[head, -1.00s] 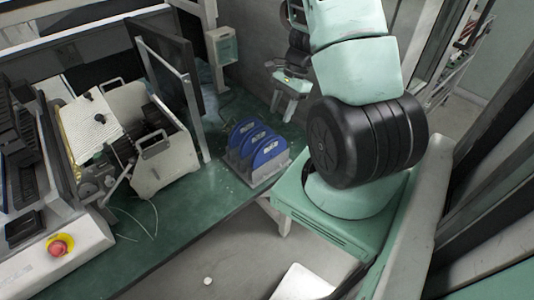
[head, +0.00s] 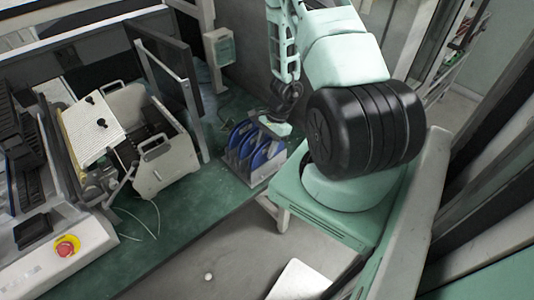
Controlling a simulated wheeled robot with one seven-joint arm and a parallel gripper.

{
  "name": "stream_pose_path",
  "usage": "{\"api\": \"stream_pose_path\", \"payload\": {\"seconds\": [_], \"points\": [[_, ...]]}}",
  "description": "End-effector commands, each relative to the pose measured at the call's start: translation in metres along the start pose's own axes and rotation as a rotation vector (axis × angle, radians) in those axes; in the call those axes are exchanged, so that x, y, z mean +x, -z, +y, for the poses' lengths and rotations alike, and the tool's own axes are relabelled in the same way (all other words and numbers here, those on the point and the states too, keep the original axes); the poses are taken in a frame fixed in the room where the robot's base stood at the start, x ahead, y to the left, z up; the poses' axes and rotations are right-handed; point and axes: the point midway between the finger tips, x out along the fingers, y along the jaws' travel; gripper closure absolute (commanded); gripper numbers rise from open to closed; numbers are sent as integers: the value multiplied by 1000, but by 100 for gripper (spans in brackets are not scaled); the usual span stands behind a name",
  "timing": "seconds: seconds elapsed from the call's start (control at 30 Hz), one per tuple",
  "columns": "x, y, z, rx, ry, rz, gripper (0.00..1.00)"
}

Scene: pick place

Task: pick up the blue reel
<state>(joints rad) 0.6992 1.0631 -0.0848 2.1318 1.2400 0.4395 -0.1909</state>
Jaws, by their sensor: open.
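Several blue reels stand upright side by side in a grey rack on the green bench; the nearest blue reel (head: 265,153) shows most clearly. The rack (head: 264,175) sits near the bench's right end. My gripper (head: 268,123) is open, just above and behind the right side of the reels. It overlaps the farther reels' upper edges in this view, so I cannot tell whether it touches one. Its fingers are small and partly dark, and nothing shows held in them.
A beige machine (head: 155,150) with handles stands on the bench left of the rack, beside a dark upright panel (head: 170,75). A red stop button (head: 66,247) sits on a white box at lower left. The green bench top (head: 190,215) before the rack is mostly clear.

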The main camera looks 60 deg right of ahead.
Motion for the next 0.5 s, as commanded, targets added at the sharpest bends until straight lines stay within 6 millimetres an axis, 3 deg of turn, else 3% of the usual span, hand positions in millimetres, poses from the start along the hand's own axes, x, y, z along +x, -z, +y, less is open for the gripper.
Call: {"api": "stream_pose_path", "payload": {"seconds": [0.3,0.43,0.47,0.5], "points": [[6,0,0,-1,0,0,57],[6,0,0,-1,0,0,93],[6,0,0,-1,0,0,100],[6,0,0,-1,0,0,100]]}}
